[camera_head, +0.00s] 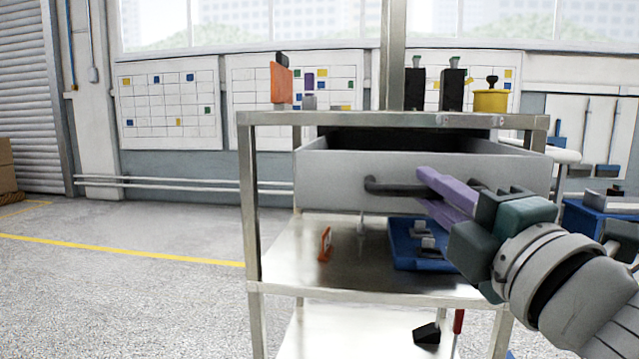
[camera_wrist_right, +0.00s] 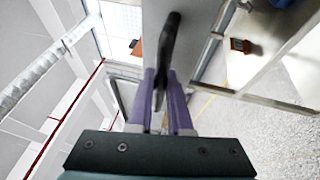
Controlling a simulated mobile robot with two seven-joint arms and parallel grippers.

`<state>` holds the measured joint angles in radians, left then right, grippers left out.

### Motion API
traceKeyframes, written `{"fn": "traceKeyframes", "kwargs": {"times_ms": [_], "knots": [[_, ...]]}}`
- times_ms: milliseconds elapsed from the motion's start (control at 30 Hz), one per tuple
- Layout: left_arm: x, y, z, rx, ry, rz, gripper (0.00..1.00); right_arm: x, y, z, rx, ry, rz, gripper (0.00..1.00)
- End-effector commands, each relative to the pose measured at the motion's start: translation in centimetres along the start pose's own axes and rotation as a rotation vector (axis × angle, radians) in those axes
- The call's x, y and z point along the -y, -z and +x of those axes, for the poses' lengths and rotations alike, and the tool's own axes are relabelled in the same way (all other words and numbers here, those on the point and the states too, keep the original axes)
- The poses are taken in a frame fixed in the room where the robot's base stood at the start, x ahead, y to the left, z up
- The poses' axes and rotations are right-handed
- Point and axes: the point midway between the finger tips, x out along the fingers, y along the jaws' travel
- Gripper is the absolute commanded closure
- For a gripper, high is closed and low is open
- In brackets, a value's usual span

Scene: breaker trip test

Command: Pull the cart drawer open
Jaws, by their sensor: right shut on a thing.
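The cart drawer (camera_head: 325,180) is a grey metal drawer under the top of the cart (camera_head: 252,200). It stands out from the cart, and its dark, open inside shows behind the front panel. A dark bar handle (camera_head: 385,187) is on the drawer front. My right gripper (camera_head: 425,190), with purple fingers, is shut on the handle at its right part, hiding that end. In the right wrist view the handle (camera_wrist_right: 172,40) runs between the purple fingers (camera_wrist_right: 160,100). My left gripper is not in view.
On the cart top stand an orange item (camera_head: 281,83), black items (camera_head: 452,90) and a yellow container (camera_head: 490,100). The middle shelf holds a blue tray (camera_head: 405,258) and a small orange item (camera_head: 325,244). A blue cabinet (camera_head: 590,222) stands at right. The floor at left is clear.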

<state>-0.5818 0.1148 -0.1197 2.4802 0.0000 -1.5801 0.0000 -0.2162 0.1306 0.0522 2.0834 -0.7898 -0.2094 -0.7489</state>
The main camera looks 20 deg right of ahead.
Motion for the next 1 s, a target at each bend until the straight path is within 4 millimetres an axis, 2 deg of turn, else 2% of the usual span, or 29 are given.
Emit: {"fn": "traceKeyframes", "kwargs": {"times_ms": [267,300,567,833,1000], "knots": [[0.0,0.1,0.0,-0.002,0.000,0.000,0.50,0.0,0.0,0.0,-0.001,0.000,-0.001,1.00],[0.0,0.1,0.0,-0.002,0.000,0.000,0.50,0.0,0.0,0.0,-0.001,0.000,0.000,0.80],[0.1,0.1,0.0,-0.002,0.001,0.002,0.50,0.0,0.0,0.0,-0.001,0.000,-0.001,0.53],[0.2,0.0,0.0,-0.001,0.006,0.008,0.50,0.0,0.0,-0.2,0.000,0.001,0.000,0.53],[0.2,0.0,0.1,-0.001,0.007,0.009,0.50,0.2,0.0,-2.1,0.000,0.004,0.002,0.53]]}}
